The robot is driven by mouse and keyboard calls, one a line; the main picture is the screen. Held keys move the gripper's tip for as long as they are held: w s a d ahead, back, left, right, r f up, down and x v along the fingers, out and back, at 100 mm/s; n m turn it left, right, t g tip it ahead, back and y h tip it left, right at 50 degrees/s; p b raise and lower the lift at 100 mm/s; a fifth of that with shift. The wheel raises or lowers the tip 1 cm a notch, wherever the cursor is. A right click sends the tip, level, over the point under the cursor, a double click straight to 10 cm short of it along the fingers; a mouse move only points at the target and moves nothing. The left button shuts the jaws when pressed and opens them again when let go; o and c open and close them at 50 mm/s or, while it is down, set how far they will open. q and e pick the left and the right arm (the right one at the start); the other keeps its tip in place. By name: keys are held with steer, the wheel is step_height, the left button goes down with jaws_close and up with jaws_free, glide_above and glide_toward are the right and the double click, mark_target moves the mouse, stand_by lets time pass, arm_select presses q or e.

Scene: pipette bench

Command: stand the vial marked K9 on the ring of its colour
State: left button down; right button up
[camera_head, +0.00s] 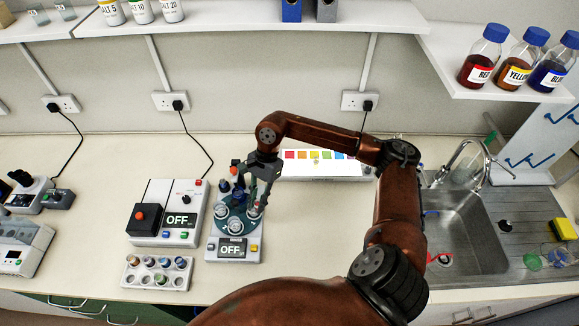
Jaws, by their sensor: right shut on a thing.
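My right gripper (262,192) reaches down over the right side of a round teal carousel (222,211). It is shut on what looks like a small vial (254,211), mostly hidden by the fingers. I cannot tell whether the vial still touches the carousel. Several other vials stand in the carousel, some with dark caps. A white rack (133,275) at the front left holds several small capped vials. The K9 mark is too small to read on any vial. A white board (298,170) with a row of coloured squares lies behind the carousel, partly hidden by my arm. My left gripper is not in view.
A white device (165,205) reading OFF stands left of the carousel. A sink (460,235) with a tap is at the right. Red, yellow and blue bottles (518,65) stand on a shelf above. The bench between rack and wall has cables.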

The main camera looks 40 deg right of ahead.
steer(key=w+d+r+m+t+h+p, duration=0.25)
steer(key=d+r+m, duration=0.2)
steer(key=m, duration=0.55)
steer(key=w+d+r+m+t+h+p, duration=0.1)
steer(key=w+d+r+m+t+h, duration=0.15)
steer(key=d+m, duration=0.55)
steer(key=w+d+f+p, duration=0.1)
steer(key=w+d+f, duration=0.1)
steer(key=d+f, duration=0.1)
steer(key=w+d+f+m+p, duration=0.1)
steer(key=w+d+f, duration=0.1)
steer(key=d+f, duration=0.1)
steer(key=w+d+f+m+y+p, duration=0.1)
steer(key=w+d+f, duration=0.1)
steer(key=d+f, duration=0.2)
steer(key=shift+t+p, duration=0.3)
steer(key=shift+t, duration=0.1)
step_height(320, 180, down, 2)
steer(key=shift+f+p, duration=0.1)
steer(key=shift+p, duration=0.55)
steer(key=shift+w+d+f, duration=0.1)
steer(key=shift+f, duration=0.25)
